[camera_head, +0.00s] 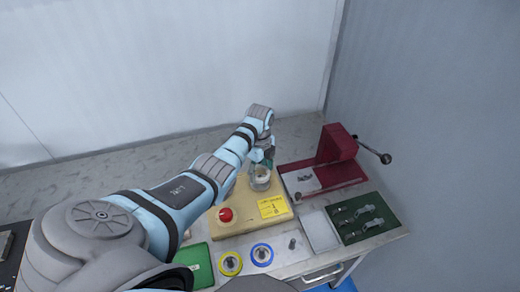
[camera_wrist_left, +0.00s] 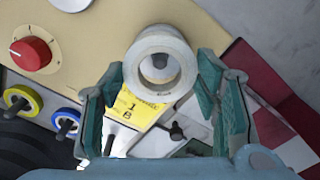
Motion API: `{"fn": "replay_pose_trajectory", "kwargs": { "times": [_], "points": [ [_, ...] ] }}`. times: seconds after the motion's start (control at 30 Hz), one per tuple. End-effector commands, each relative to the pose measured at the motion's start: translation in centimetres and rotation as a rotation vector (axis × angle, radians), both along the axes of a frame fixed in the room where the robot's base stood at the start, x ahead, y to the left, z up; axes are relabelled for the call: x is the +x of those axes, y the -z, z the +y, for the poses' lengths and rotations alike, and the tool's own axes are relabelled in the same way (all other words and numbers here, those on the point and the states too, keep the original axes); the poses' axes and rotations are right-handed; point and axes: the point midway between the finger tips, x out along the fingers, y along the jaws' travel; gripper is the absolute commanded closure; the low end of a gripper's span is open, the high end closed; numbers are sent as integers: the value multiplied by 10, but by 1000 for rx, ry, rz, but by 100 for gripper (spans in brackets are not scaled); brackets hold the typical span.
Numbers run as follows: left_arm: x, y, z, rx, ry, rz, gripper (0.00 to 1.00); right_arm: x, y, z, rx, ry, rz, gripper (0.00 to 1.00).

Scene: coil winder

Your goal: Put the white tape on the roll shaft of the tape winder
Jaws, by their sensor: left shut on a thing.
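The white tape (camera_wrist_left: 137,60) is a thick white ring between the two fingers of my left gripper (camera_wrist_left: 162,72), in the left wrist view. In the head view the white tape (camera_head: 260,184) is over the back of the tan tape winder (camera_head: 243,222), at the tip of my left gripper (camera_head: 263,165). The gripper is shut on the tape. A dark rounded shaft end (camera_wrist_left: 160,61) shows through the tape's hole; I cannot tell whether the tape is around it or only above it. The winder has a red knob (camera_head: 225,214) and a yellow label (camera_head: 272,206).
A blue-rimmed roll (camera_head: 261,255) and a yellow-rimmed roll (camera_head: 230,264) sit in front of the winder, beside a green object (camera_head: 196,262). A red press with a lever (camera_head: 337,144) stands right of it. A grey tray (camera_head: 319,231) and green mat (camera_head: 378,235) lie at the right.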

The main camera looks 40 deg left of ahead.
Motion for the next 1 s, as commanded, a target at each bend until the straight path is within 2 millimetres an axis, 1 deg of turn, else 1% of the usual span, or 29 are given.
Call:
{"fn": "replay_pose_trajectory", "kwargs": {
  "times": [1.0],
  "points": [
    [0,32,0,0,0,-1,75,0,24,0,0,0,1,60]
  ]
}}
